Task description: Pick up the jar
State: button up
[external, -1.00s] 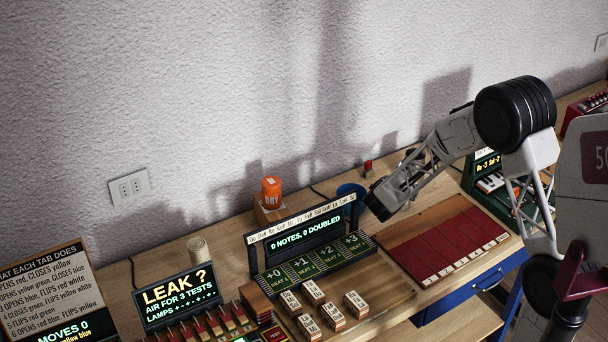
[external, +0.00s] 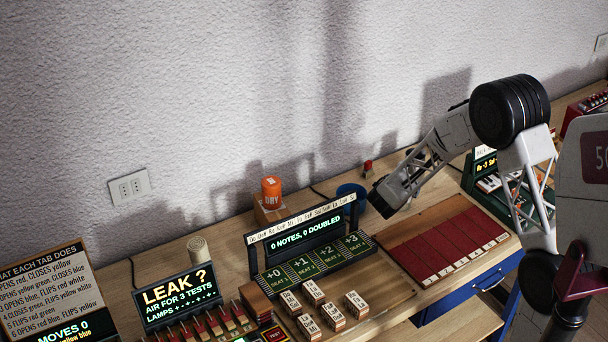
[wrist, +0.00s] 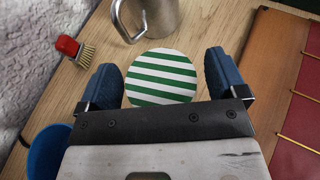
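A round lid with green and white stripes (wrist: 160,77), apparently the top of the jar, shows in the wrist view. It lies between the two blue fingertips of my gripper (wrist: 162,84), with a gap at each side. The gripper is open, and its palm edge hides the nearest part of the lid. The jar's body is hidden below the lid. In the external view my gripper (external: 383,203) is low over the back of the bench, left of the red panel, and the jar cannot be made out there.
A metal mug (wrist: 152,18) stands just beyond the lid. A red brush (wrist: 70,47) and a blue cup (wrist: 47,155) are at the left, near the wall. A wooden-edged red panel (external: 440,243) lies to the right. An orange container (external: 271,191) stands on a block further left.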

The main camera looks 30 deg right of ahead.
jog(key=c, duration=1.2)
jog(key=shift+r, duration=0.2)
jog(key=shift+c, duration=0.2)
jog(key=shift+r, duration=0.55)
jog(key=shift+s+a+r, duration=0.1)
jog(key=shift+s+r, duration=0.1)
jog(key=shift+r, duration=0.35)
jog(key=shift+s+r, duration=0.2)
jog(key=shift+r, duration=0.35)
jog(key=s+a+r, duration=0.1)
jog(key=s+a, duration=0.2)
jog(key=s, duration=1.1)
jog(key=shift+s+a+r, duration=0.2)
jog(key=shift+s+a, duration=0.15)
jog(key=shift+a, duration=0.05)
